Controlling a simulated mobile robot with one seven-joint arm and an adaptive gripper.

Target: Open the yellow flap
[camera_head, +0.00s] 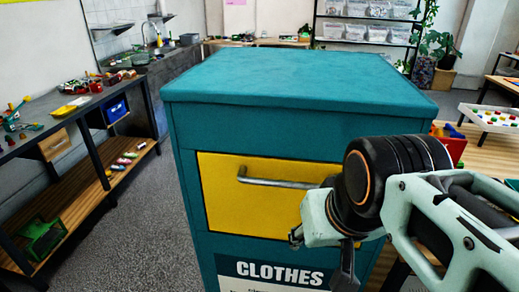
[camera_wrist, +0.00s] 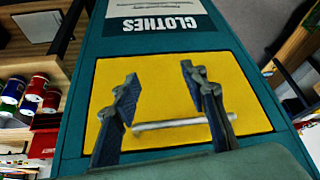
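The yellow flap (camera_head: 230,200) is set in the front of a teal clothes bin (camera_head: 290,78) and looks closed. A silver bar handle (camera_head: 270,182) runs across its upper part; my arm hides the handle's right end. My gripper (camera_head: 322,252) is in front of the flap's lower right. In the wrist view, which is upside down, my gripper (camera_wrist: 160,74) is open with its two fingers apart over the yellow flap (camera_wrist: 165,95). The handle (camera_wrist: 180,124) shows between and behind the fingers. I cannot tell whether they touch it.
A "CLOTHES" sign (camera_head: 280,272) is below the flap. A dark workbench (camera_head: 85,105) with toys stands at the left, with grey floor between it and the bin. A red box (camera_head: 450,145) and a white tray (camera_head: 490,118) are on a wooden table at the right.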

